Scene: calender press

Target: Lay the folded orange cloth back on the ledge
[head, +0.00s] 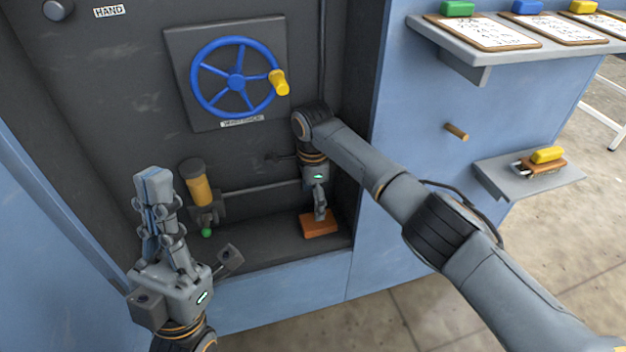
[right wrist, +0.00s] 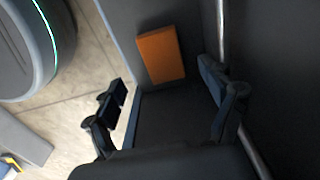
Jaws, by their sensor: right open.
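The folded orange cloth (head: 319,225) lies flat on the dark ledge (head: 262,250) in the press recess, towards its right end. In the right wrist view the cloth (right wrist: 161,55) is a plain orange rectangle near the ledge's edge. My right gripper (head: 320,207) points down over the cloth in the head view. In the right wrist view its two fingers (right wrist: 165,92) stand wide apart with nothing between them, and the cloth shows beyond them. My left gripper (head: 154,183) points up at the lower left, away from the cloth. Its finger gap is not clear.
A blue handwheel (head: 236,83) with a yellow knob is above the ledge. An amber cylinder (head: 198,187) with a green ball below it stands left of the cloth. A thin rail (head: 262,187) runs along the back wall. A small side shelf (head: 488,176) is at the right.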

